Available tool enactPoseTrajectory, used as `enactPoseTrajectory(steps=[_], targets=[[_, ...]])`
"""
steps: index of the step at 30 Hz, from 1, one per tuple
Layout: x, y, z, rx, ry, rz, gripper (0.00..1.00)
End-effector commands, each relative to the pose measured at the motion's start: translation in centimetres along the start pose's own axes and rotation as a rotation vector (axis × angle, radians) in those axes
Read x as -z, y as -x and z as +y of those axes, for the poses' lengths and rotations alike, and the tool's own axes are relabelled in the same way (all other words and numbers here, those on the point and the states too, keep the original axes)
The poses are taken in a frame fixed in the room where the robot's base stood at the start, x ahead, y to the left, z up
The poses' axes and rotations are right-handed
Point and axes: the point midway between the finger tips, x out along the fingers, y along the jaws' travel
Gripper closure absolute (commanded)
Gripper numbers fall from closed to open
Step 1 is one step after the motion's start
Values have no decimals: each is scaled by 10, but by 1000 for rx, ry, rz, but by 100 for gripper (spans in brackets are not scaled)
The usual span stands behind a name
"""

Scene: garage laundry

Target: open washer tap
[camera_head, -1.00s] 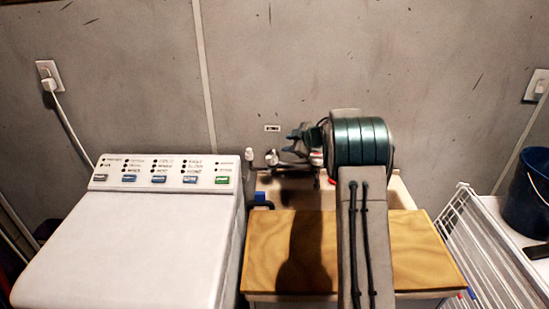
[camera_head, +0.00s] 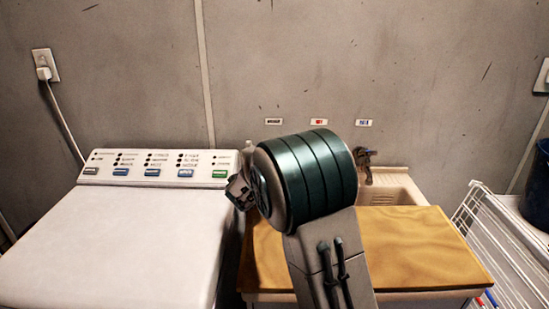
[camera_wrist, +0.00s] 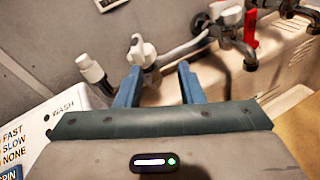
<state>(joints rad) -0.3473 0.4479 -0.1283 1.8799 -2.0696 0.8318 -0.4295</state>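In the wrist view a tap with a white knob (camera_wrist: 142,50) sits on the wall, with a pale pipe running right from it. My gripper (camera_wrist: 160,67) is open, its two blue fingers apart with nothing held. The knob shows just beyond the fingertips, nearer the left finger; I cannot tell whether they touch. In the head view my arm's dark green joint hides this tap and most of my gripper. A small wall label (camera_head: 273,121) shows above that joint.
A white hose fitting (camera_wrist: 92,70) stands left of the knob. A red-handled tap (camera_wrist: 250,28) is at right. The white washer (camera_head: 120,240) is left of my arm. A wooden board (camera_head: 420,245) lies before the sink (camera_head: 400,190). A drying rack (camera_head: 495,235) is at right.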

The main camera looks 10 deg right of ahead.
Motion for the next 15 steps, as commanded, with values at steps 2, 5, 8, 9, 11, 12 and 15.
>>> enactPoseTrajectory(steps=[2, 5, 8, 9, 11, 12, 15], targets=[[11, 9, 12, -32, 116, -71, 65], [11, 18, 22, -55, 208, -134, 65], [9, 19, 26, -63, 245, -161, 65], [8, 17, 27, -64, 249, -165, 65], [6, 11, 27, -62, 249, -166, 65], [4, 5, 28, -61, 248, -166, 65], [1, -13, 28, -60, 247, -165, 65]])
